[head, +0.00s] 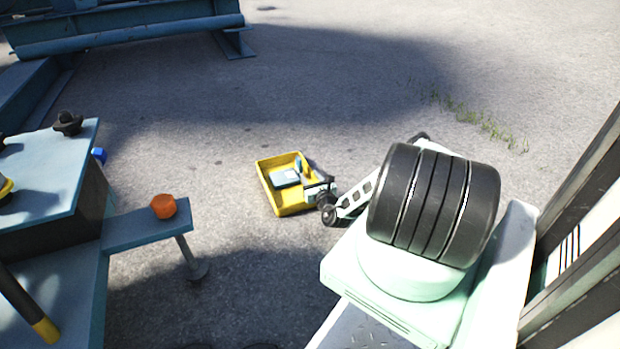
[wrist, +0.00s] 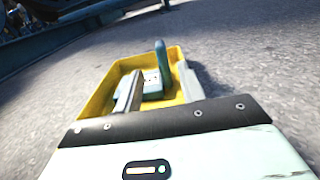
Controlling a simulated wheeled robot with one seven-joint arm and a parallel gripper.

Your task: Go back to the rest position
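My gripper (wrist: 160,92) shows in the wrist view with its two fingers apart and a gap between them. In the head view my gripper (head: 318,188) is at the end of my arm, by the right side of a yellow tray (head: 290,209). The yellow tray also shows in the wrist view (wrist: 95,103), beyond and below the fingers. A teal-grey device (head: 285,178) with an upright handle lies in the tray. In the wrist view this device (wrist: 152,84) appears between and beyond the fingers, and I see no finger closed on it.
A blue bench (head: 50,190) with a black knob (head: 67,123) stands at the left. An orange knob (head: 163,206) sits on its side arm. A large blue steel frame (head: 130,33) is at the back left. Open asphalt lies behind the tray.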

